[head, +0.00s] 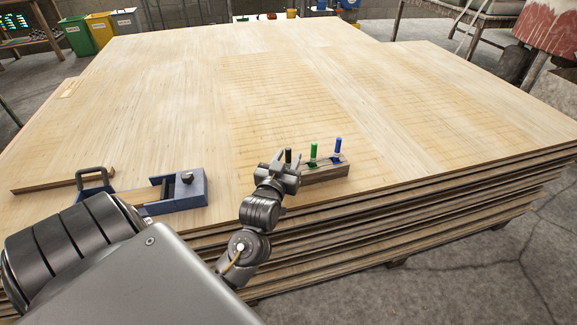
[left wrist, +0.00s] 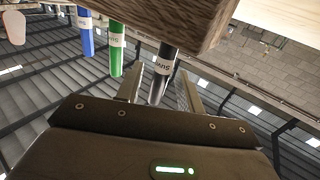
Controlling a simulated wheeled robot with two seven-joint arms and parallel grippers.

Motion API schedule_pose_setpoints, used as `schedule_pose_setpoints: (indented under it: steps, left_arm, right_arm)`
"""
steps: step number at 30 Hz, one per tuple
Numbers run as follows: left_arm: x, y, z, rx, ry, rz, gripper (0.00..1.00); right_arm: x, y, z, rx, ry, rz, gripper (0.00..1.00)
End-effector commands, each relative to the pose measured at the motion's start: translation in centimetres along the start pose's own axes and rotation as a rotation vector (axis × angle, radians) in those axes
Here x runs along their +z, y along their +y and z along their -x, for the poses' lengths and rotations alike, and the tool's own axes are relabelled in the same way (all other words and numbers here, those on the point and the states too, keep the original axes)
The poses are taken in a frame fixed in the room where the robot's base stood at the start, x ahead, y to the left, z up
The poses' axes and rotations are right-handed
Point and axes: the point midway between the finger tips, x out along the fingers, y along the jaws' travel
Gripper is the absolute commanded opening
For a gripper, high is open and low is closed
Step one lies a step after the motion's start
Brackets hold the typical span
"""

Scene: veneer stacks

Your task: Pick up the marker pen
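Three marker pens stand upright in a wooden block (head: 328,173) near the front edge of the veneer stack: a black one (head: 288,155), a green one (head: 314,150) and a blue one (head: 338,147). My left gripper (head: 283,170) is at the block's left end, by the black pen. In the left wrist view, the scene appears upside down. The black pen (left wrist: 163,72) lies between the two open fingers (left wrist: 160,92), with small gaps seen on both sides. The green pen (left wrist: 117,50) and blue pen (left wrist: 86,32) are beside it, outside the fingers. My right gripper is not in view.
A blue tool (head: 180,195) with a dark handle lies on the stack (head: 180,90) at the left, near a wood strip (head: 45,184). Coloured bins (head: 100,30) stand beyond the far left. The stack's middle and right are clear.

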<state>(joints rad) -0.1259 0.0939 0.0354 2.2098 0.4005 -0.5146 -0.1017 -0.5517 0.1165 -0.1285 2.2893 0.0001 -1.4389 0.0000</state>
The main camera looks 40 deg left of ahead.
Motion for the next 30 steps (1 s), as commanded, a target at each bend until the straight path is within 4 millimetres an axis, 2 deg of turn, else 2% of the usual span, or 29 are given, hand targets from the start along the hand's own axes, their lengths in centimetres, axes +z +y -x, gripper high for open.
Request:
schedule_pose_setpoints:
  steps: [9, 15, 18, 26, 30]
  left_arm:
    - [-0.02, -0.02, -0.54, 0.000, 0.000, 0.001, 0.36]
    - [-0.01, 0.00, -0.52, 0.000, -0.001, 0.001, 0.10]
    - [-0.01, 0.00, -0.52, 0.000, -0.001, 0.001, 0.00]
    - [-0.07, 0.01, -0.52, 0.000, 0.000, 0.001, 0.00]
    - [-0.81, 0.01, -0.53, 0.000, 0.000, 0.001, 0.00]
  right_arm:
    - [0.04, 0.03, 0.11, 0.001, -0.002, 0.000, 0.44]
    - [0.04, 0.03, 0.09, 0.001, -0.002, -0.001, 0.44]
    - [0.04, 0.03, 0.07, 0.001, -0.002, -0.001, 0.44]
    - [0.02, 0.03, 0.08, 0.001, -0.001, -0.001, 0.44]
    - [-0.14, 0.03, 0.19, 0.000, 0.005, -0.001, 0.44]
